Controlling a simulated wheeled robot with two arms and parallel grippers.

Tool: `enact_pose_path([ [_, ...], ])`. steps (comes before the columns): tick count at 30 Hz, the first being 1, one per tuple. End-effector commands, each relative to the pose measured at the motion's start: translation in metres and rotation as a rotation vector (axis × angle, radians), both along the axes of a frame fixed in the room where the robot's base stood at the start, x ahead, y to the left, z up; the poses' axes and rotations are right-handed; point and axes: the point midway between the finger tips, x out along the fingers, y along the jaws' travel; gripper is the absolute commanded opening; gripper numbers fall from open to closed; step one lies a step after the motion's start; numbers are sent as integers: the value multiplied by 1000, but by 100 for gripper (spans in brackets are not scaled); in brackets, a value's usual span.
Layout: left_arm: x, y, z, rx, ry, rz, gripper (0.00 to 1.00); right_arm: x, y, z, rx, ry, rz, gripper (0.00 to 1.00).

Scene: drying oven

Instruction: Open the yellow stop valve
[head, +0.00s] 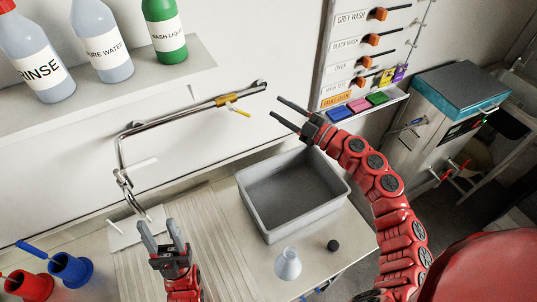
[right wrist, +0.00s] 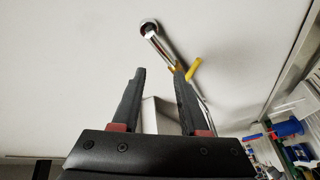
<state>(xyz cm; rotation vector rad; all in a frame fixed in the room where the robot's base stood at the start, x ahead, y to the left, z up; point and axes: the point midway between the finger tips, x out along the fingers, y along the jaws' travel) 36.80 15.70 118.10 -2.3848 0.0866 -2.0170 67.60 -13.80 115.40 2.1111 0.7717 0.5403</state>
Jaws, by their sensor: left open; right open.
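The yellow stop valve (head: 227,99) sits on the metal pipe on the white wall. Its short yellow handle (head: 240,111) slants down and to the right, away from the pipe line. My right gripper (head: 276,106) is open and empty, to the right of the valve and apart from it in the head view. In the right wrist view the yellow handle (right wrist: 194,68) shows just beyond the right fingertip, with the pipe (right wrist: 157,42) above and left. My left gripper (head: 158,221) is open and empty, low over the ribbed drainboard.
A grey basin (head: 257,204) stands below the pipe. A white flask (head: 288,265) and a black stopper (head: 333,245) are in front of it. A shelf (head: 165,85) with bottles is at upper left. A labelled panel (head: 335,50) is right of the valve. Blue and red cups (head: 70,268) stand at lower left.

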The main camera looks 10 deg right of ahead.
Motion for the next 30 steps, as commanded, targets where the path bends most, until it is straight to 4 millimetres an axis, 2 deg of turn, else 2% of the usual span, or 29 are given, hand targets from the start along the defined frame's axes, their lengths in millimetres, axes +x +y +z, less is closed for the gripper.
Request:
enact_pose_path([
  [13,0,0,12,0,0,0,50,-44,32,4,112,-6,-171,44],
  [30,0,0,24,0,0,0,50,-118,58,-21,219,211,-389,44],
])
